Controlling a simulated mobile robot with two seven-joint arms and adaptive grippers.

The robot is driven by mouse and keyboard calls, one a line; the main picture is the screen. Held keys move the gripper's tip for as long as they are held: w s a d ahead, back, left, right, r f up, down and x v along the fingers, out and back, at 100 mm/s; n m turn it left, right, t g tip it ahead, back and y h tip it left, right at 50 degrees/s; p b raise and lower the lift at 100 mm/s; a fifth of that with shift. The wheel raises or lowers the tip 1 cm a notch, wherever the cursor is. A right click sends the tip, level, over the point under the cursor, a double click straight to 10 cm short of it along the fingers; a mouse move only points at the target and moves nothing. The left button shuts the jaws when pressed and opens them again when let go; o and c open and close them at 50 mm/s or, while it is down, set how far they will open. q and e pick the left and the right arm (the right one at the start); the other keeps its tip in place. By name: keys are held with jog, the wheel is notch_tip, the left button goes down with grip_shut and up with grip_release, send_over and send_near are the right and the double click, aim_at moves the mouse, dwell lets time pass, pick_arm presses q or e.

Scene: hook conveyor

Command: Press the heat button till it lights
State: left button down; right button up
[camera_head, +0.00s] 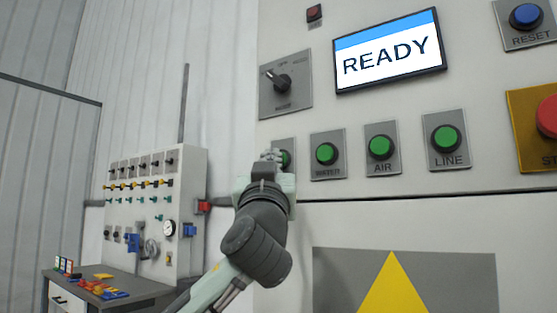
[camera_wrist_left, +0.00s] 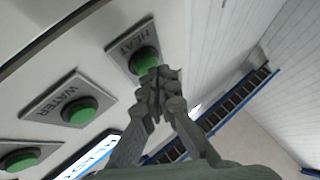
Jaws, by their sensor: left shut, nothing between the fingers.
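The green heat button (camera_wrist_left: 143,60), on its plate labelled HEAT (camera_wrist_left: 131,44), shows in the left wrist view just beyond my left gripper (camera_wrist_left: 156,86). That gripper's fingers are shut and empty. Their tips overlap the button's lower edge in the picture; I cannot tell if they touch it. In the head view my left gripper (camera_head: 271,156) covers most of the heat button (camera_head: 287,159), leaving only its right part in sight. The visible green face looks dull, with no clear glow. My right gripper is in neither view.
To the right are the green WATER (camera_head: 326,153), AIR (camera_head: 380,146) and LINE (camera_head: 446,138) buttons. Above are a mode knob (camera_head: 283,84) and a screen (camera_head: 390,54) reading READY. A red stop button (camera_head: 547,116) is at the right edge. A valve panel (camera_head: 150,212) stands left.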

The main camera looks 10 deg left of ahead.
pick_arm(q)
jog(key=shift+w+d, duration=0.1)
jog(key=shift+w, duration=0.25)
dwell(0.3)
jog(key=shift+s, duration=0.1)
jog(key=shift+s+a+b, duration=0.25)
jog(key=shift+s+b, duration=0.2)
jog(key=shift+s, duration=0.2)
jog(key=shift+s+a+b, duration=0.15)
jog(key=shift+s+a, duration=0.15)
jog(key=shift+s, duration=0.5)
jog(key=shift+s+a+b, duration=0.2)
jog(key=shift+s+a, duration=0.05)
jog(key=shift+s, duration=0.55)
jog(key=shift+s+a+b, duration=0.15)
jog(key=shift+s+a, duration=0.15)
jog(key=shift+s, duration=0.5)
